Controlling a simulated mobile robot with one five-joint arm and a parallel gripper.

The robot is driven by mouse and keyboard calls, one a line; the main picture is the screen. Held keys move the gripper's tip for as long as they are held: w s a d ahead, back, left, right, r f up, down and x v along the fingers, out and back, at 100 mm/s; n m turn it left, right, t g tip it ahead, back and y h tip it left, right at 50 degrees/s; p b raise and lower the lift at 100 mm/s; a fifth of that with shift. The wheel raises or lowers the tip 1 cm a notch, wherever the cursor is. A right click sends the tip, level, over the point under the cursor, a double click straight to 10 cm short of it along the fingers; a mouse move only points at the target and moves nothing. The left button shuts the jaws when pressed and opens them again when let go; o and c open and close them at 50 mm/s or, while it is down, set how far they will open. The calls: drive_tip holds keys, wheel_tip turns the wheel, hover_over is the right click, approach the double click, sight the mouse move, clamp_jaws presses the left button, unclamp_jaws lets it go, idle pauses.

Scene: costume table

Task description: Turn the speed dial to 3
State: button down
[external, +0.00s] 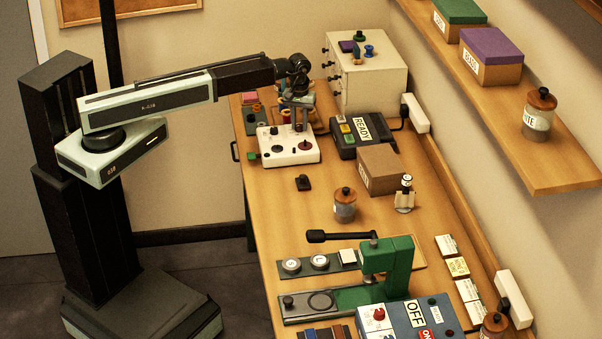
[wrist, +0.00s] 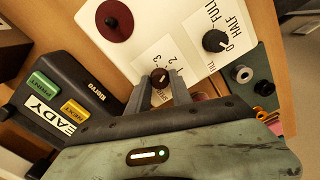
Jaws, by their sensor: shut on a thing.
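The speed dial (wrist: 160,77) is a small dark knob on a white control box (wrist: 140,45), with the numbers 2 and 3 printed beside it. My gripper (wrist: 160,90) is at the dial, one finger on each side, shut on it. Which number the dial's mark points at is too small to tell. In the external view the white box (external: 275,157) stands on the table and my gripper (external: 299,126) reaches down to its far part; the dial is hidden there.
The box also bears a black FULL/HALF/0 knob (wrist: 215,41) and a dark red disc (wrist: 114,20). A black READY unit (external: 346,145) with coloured buttons stands close on the right. A drawer cabinet (external: 367,85) is behind. A brown box (external: 378,172) and jar (external: 344,206) are nearer.

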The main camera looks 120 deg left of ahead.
sight(299, 125)
drive_tip(key=n, duration=0.4)
drive_tip(key=shift+n, duration=1.9)
drive_tip(key=c, duration=1.1)
unclamp_jaws()
drive_tip(key=shift+c, duration=0.2)
wheel_tip(299, 125, up, 8)
drive_tip(key=p, duration=0.8)
